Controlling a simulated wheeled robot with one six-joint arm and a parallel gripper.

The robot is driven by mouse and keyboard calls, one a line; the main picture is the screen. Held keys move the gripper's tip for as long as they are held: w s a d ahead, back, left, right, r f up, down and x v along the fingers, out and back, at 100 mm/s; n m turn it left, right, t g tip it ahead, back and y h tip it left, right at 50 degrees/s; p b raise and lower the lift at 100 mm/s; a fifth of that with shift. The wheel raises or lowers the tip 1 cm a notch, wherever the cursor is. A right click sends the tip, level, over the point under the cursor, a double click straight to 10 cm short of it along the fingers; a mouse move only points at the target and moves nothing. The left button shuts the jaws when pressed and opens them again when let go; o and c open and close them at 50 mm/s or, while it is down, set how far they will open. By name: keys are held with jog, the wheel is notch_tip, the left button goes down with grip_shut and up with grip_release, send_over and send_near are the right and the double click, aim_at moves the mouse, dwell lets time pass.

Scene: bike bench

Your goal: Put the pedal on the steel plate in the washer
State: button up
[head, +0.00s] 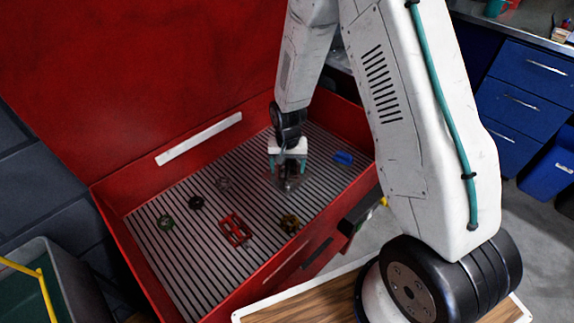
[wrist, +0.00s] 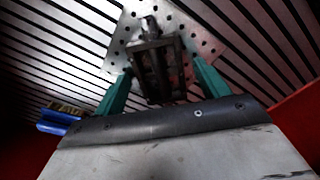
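A dark metal pedal (wrist: 157,68) is between the two teal fingers of my gripper (wrist: 159,68) in the wrist view. The perforated steel plate (wrist: 205,45) is behind it. I cannot tell whether the pedal rests on the plate or is clear of it. The fingers stand close to both sides of the pedal, but whether they press on it is unclear. In the head view my gripper (head: 288,175) points down into the red washer (head: 110,205), and the dark pedal (head: 290,184) shows low between the fingers.
On the washer's slatted floor lie a red pedal-like part (head: 235,230), a brass-coloured part (head: 290,223), a green-dark part (head: 166,222), a black ring (head: 197,202), a grey part (head: 223,184) and a blue item (head: 343,158). Red walls enclose the floor.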

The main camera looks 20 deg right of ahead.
aim_at(288, 169)
notch_tip(288, 169, up, 13)
jog(key=s+d+r+n, duration=0.2)
jog(key=s+r, duration=0.9)
jog(key=r, duration=0.5)
jog(key=s+r+n, duration=0.1)
jog(key=s+r, duration=0.1)
jog(key=s, duration=0.4)
jog(key=s+r, duration=0.3)
jog(key=s, duration=0.3)
jog(key=s+r+n+t, duration=0.1)
jog(key=s+r, duration=0.1)
jog(key=s, duration=0.4)
jog(key=shift+s+d+r+n, duration=0.3)
jog(key=shift+s+d, duration=0.05)
jog(key=shift+s, duration=0.05)
jog(key=shift+w+f, duration=0.1)
jog(key=shift+w, duration=0.25)
